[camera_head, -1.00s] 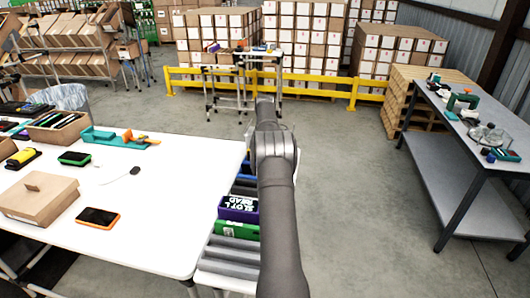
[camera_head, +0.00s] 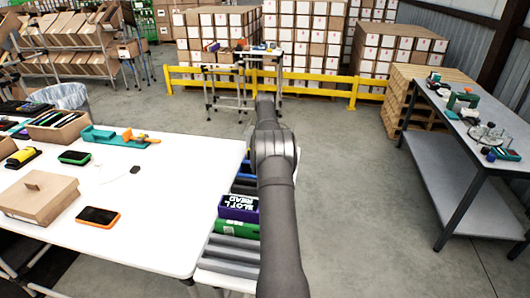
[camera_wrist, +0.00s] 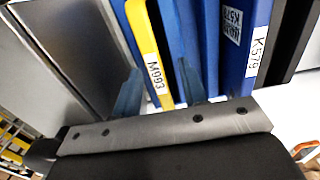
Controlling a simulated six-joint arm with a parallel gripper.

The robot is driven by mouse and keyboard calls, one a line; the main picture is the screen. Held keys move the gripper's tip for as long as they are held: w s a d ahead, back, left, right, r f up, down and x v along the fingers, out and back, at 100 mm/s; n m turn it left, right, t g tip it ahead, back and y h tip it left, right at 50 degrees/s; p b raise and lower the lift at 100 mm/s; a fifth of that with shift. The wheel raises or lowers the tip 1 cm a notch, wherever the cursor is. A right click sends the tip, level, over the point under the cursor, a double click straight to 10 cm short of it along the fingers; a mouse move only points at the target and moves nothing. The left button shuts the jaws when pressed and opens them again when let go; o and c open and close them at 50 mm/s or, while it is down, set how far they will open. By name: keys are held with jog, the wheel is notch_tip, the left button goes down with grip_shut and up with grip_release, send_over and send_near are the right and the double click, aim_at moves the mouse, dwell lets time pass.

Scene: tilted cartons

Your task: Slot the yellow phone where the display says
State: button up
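In the head view a small yellow object (camera_head: 21,156) lies on a dark base at the left of the white table; it is too small to tell whether it is the phone. In the wrist view a thin yellow slab (camera_wrist: 148,45) labelled M993 stands among blue slabs (camera_wrist: 208,50). My gripper (camera_wrist: 160,90) has its two fingers apart, one on either side of the yellow slab's near end, with a gap at the right finger. The head view hides my fingertips.
The white table (camera_head: 165,215) holds an orange-edged phone (camera_head: 97,216), a cardboard box (camera_head: 40,200), a green-cased device (camera_head: 75,157) and a teal tray (camera_head: 120,138). A grey workbench (camera_head: 455,135) stands right. The floor between is clear.

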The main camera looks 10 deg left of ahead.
notch_tip(320, 180, up, 12)
dwell(0.4)
jog(key=shift+f, duration=0.2)
notch_tip(320, 180, down, 12)
jog(key=shift+r, duration=0.25)
jog(key=shift+r, duration=0.15)
dwell(0.4)
